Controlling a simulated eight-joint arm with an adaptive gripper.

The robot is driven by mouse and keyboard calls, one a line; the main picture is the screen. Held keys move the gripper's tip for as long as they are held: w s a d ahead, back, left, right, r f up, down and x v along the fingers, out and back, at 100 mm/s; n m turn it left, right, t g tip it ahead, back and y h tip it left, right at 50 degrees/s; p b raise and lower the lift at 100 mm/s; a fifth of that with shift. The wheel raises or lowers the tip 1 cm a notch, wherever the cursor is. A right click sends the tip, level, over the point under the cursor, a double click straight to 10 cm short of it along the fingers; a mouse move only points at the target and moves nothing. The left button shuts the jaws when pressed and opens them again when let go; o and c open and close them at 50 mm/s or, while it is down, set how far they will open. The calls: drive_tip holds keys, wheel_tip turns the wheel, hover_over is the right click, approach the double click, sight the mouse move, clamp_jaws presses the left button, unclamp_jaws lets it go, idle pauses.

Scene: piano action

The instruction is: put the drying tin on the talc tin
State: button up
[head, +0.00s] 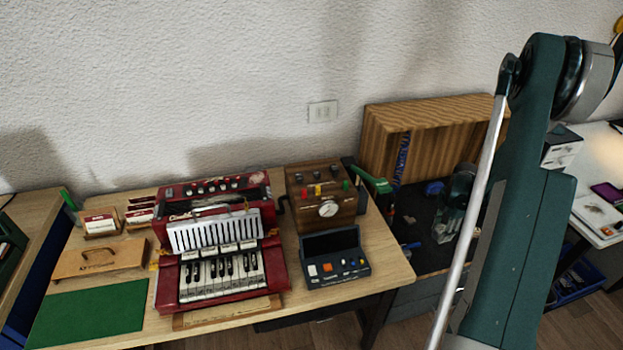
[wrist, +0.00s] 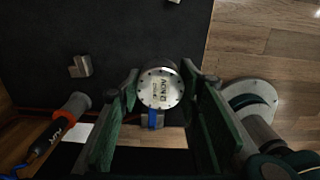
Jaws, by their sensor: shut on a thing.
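In the wrist view a round silver tin (wrist: 160,88) with small holes around its rim and dark lettering sits between the green fingers of my gripper (wrist: 161,82). The fingers are shut on its two sides. I take it as the drying tin, though its label is too small to read for certain. The dark surface spreads behind it, and its height above that surface is unclear. In the head view my gripper is partly hidden by my arm, over the dark surface. I cannot make out the talc tin for certain in either view.
The wrist view shows a small grey metal block (wrist: 80,67), a blue piece (wrist: 152,119) beside the held tin, and an orange-ringed tool (wrist: 62,122). In the head view a striped wooden box (head: 425,125) stands behind the dark surface. A red accordion (head: 215,240) occupies the left table.

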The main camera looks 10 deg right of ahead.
wheel_tip(320, 180, up, 37)
drive_tip(key=w+a+n+p, duration=0.2)
drive_tip(key=w+a, duration=0.7)
drive_tip(key=a, duration=0.4)
drive_tip(key=w+a+r+n+p, duration=0.1)
drive_tip(key=w+a+p, duration=0.1)
drive_tip(key=w+a, duration=0.9)
drive_tip(key=w+a+n+p, duration=0.2)
drive_tip(key=w+a, duration=0.4)
drive_tip(key=a, duration=1)
drive_tip(key=w+a+n+p, duration=0.2)
drive_tip(key=a+n+p, duration=0.3)
drive_tip(key=a, duration=3.9)
drive_tip(key=shift+m, duration=0.7)
drive_tip(key=f, duration=0.5)
drive_tip(key=shift+s+a+f, duration=0.1)
drive_tip(key=shift+a+f, duration=0.25)
